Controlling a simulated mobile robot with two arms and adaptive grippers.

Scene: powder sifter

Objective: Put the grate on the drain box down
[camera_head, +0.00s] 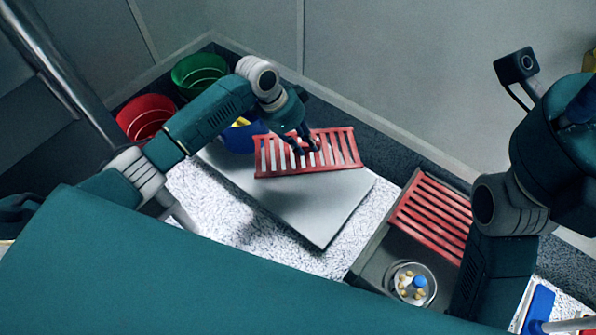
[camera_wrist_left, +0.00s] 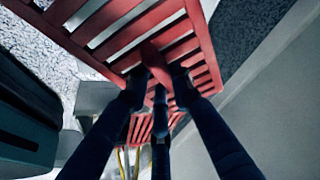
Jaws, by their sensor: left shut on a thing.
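My left gripper (camera_head: 304,147) is shut on a red slatted grate (camera_head: 338,147), gripping it near its middle. The grate is held tilted above a flat grey slab (camera_head: 325,215). In the left wrist view the held grate (camera_wrist_left: 135,42) fills the top, with the fingers of my left gripper (camera_wrist_left: 160,78) on a slat. A second red grate (camera_head: 436,213) lies on the grey drain box (camera_head: 377,262) at the right. The box's far part is covered by it. My right arm partly hides the box's right side, and my right gripper does not show.
A round bowl (camera_head: 401,291) with yellowish pieces and a blue item stands at the box's near end. Green (camera_head: 196,72) and red (camera_head: 146,115) buckets stand at the back left, with a blue bucket (camera_head: 240,138) beside the slab. Walls close off the back.

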